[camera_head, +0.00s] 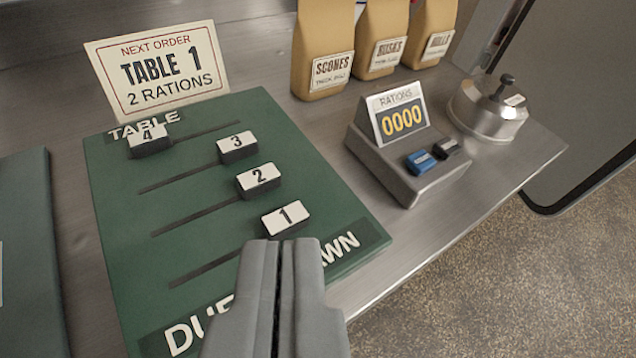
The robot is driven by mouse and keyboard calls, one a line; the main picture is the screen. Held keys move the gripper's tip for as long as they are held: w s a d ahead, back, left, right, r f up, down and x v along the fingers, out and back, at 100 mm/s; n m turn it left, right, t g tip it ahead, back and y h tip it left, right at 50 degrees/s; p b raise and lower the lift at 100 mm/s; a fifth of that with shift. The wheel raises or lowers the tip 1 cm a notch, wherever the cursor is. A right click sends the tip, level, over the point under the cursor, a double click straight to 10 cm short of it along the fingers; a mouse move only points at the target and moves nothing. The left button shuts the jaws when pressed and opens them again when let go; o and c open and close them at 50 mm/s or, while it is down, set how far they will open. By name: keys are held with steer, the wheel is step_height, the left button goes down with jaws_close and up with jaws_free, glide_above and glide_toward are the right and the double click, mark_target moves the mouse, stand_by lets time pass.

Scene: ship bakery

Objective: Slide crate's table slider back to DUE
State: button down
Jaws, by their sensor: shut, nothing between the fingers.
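A green board (110,215) has four slots with white-topped sliders. The slider marked 1 (285,218), slider 2 (258,180) and slider 3 (237,146) sit at the right, DRAWN ends of their slots. Slider 4 (149,139) sits at the left, DUE end. The DUE label (185,332) and DRAWN label (350,248) are partly hidden by my gripper. My gripper (280,246) is shut and empty, its tips just in front of slider 1; I cannot tell whether they touch it. No crate is in view.
An order card (160,75) reading TABLE 1, 2 RATIONS stands behind the board. A rations counter (405,150) reading 0000, a round metal device (488,108) and paper bags (325,45) stand to the right. The counter's front edge drops to the floor.

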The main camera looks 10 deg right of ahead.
steer(key=w+d+f+n+g+y, duration=0.1)
steer(key=w+d+f+g, duration=0.15)
steer(key=w, duration=0.35)
steer(key=w+d+f+n+g+y, duration=0.1)
steer(key=w+d+n+g+y, duration=0.1)
steer(key=w+g, duration=0.3)
steer(key=n+g+y, duration=0.3)
steer(key=g+y, duration=0.1)
glide_toward(302, 180)
steer(key=w+d+r, duration=0.2)
steer(key=d+r, duration=0.1)
steer(key=shift+w+d+r+n+g+y, duration=0.1)
steer(key=shift+d+n+g+y, duration=0.1)
steer(key=shift+d, duration=0.1)
steer(key=shift+w+d+r+n+g+y, duration=0.1)
steer(key=shift+w+d+y, duration=0.1)
steer(key=shift+d, duration=0.1)
steer(key=shift+f, duration=0.1)
steer(key=x, duration=0.9)
steer(key=shift+a+f, duration=0.15)
steer(key=shift+f, duration=0.05)
steer(key=a, duration=0.1)
steer(key=s+a, duration=0.1)
steer(key=shift+s+a+f, duration=0.15)
steer(key=shift+s+a, duration=0.05)
steer(key=shift+a, duration=0.2)
steer(key=shift+s+a, duration=0.3)
steer(key=shift+a, duration=0.2)
